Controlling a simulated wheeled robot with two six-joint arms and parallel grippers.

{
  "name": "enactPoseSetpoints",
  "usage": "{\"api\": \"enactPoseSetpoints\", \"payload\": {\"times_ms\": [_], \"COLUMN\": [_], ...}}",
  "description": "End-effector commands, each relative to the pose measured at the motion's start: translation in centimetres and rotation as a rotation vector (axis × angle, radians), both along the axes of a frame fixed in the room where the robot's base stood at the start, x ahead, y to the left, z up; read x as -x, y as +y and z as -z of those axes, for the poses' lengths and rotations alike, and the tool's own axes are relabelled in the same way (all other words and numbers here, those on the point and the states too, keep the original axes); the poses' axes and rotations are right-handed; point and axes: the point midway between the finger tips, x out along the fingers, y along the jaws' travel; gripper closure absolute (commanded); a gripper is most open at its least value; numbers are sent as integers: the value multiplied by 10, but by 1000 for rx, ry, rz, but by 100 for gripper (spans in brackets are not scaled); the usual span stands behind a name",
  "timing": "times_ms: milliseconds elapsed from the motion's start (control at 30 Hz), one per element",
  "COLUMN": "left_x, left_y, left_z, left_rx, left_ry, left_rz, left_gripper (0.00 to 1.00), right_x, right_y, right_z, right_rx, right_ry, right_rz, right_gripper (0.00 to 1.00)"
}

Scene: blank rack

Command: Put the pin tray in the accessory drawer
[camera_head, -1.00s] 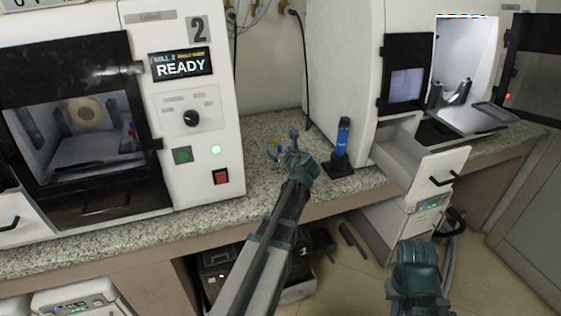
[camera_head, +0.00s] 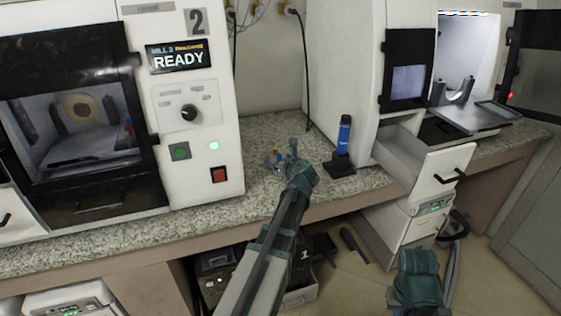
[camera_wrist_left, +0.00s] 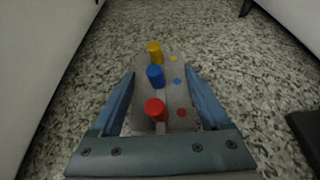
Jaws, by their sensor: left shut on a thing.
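The pin tray is a small grey block with yellow, blue and red pins, and shows in the left wrist view (camera_wrist_left: 172,90). My left gripper (camera_wrist_left: 160,100) is shut on it, a finger on each side. In the head view my left gripper (camera_head: 291,152) is over the counter between the two machines, and mostly hides the tray (camera_head: 277,158). I cannot tell if the tray touches the counter. A white drawer with a black handle (camera_head: 446,172) stands open under the right machine. A teal part of my right arm (camera_head: 418,278) shows at lower right; its fingers are hidden.
A blue cylinder on a black stand (camera_head: 343,140) is right of my left gripper, near the open drawer. Mill 2 (camera_head: 205,120) stands on the left. The right machine has a metal tray (camera_head: 475,117) jutting out. The granite counter (camera_head: 262,180) is clear in front.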

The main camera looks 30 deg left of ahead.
Motion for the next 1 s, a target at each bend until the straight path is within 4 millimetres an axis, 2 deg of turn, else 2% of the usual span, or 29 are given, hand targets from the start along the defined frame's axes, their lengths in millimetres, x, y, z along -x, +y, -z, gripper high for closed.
{"api": "enactPoseSetpoints", "payload": {"times_ms": [33,133,467,800,1000], "left_x": [0,0,1,43,62], "left_y": [0,0,0,-48,-71], "left_z": [1,1,-5,-32,-43], "left_rx": [0,0,0,0,-1], "left_ry": [0,0,0,1,1], "left_rz": [0,0,0,4,2], "left_gripper": [17,0,0,0,0], "right_x": [0,0,0,0,0], "right_y": [0,0,0,0,0], "right_z": [1,1,-6,-32,-43], "right_rx": [0,0,0,0,0], "right_ry": [0,0,0,0,0], "right_rz": [0,0,0,0,0], "right_gripper": [100,100,100,100,100]}}
